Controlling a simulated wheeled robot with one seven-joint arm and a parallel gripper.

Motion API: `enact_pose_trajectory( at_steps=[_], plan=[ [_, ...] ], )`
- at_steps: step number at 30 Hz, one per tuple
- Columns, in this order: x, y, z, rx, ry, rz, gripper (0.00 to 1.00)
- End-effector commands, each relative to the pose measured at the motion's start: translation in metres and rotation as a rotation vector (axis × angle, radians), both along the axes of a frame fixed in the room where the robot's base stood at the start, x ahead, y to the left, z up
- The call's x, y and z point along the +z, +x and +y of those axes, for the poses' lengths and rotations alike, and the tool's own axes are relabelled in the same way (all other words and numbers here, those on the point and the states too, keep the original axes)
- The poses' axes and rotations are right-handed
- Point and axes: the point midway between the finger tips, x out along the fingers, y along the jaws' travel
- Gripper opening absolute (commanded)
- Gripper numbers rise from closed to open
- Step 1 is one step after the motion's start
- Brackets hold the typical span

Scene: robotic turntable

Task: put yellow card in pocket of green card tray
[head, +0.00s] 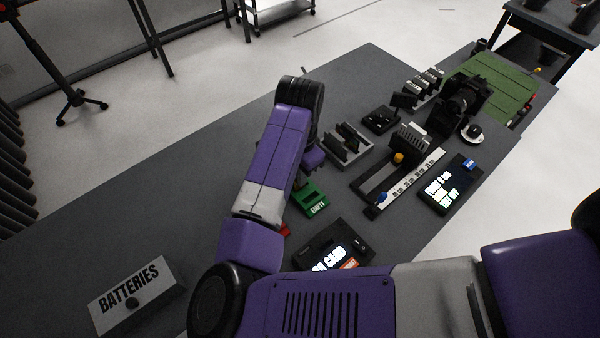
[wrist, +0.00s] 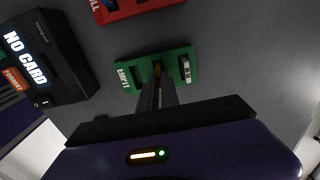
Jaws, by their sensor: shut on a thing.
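The green card tray (wrist: 128,69), its label partly readable as EMPTY, lies in front of my gripper in the wrist view. It also shows in the head view (head: 307,193) beside my arm. My gripper (wrist: 157,80) is shut, with its fingertips over the middle of the tray. A small yellowish bit, seemingly the yellow card (wrist: 157,65), shows at the fingertips at a tray slot; the fingers hide most of it. I cannot tell how deep it sits. A pale card (wrist: 186,69) stands in the tray's right pocket. In the head view my arm hides the gripper.
A red tray (wrist: 138,10) lies beyond the green one. A black card reader (wrist: 42,58) reading NO CARD stands left of it. In the head view a BATTERIES box (head: 137,294), a slider rail (head: 413,177) and a camera (head: 460,105) stand on the grey table (head: 130,205).

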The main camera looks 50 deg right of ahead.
Motion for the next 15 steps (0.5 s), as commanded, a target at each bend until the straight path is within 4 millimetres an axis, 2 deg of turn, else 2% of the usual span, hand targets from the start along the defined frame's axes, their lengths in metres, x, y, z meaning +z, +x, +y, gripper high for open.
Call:
enact_pose_trajectory(
  at_steps=[15],
  plan=[
    [-0.013, 0.000, 0.000, 0.000, 0.000, 0.001, 0.00]
  ],
)
